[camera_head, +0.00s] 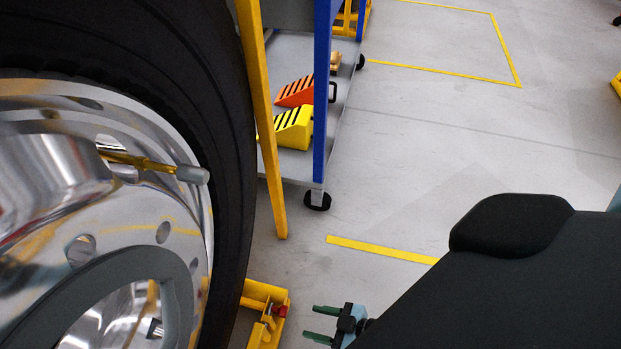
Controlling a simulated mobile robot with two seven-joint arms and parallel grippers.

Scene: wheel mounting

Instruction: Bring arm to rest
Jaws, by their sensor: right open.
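A large wheel with a black tyre (205,70) and a shiny metal rim (60,180) stands upright and fills the left side of the view. Bolt holes ring its grey hub face, and a grey-capped valve stem sticks out near the top of the rim. My right gripper (320,324) is low in the view, to the right of the wheel. Its two green fingers point left and stand apart with nothing between them. A dark part of my own body covers the lower right and hides most of the right arm. My left gripper is out of view.
A yellow stand foot (265,305) sits by the tyre, just left of my right gripper. A yellow post (263,120) rises beside the tyre. Behind it, a blue-framed wheeled cart (322,90) holds an orange wedge (296,92) and a yellow wedge (294,129).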

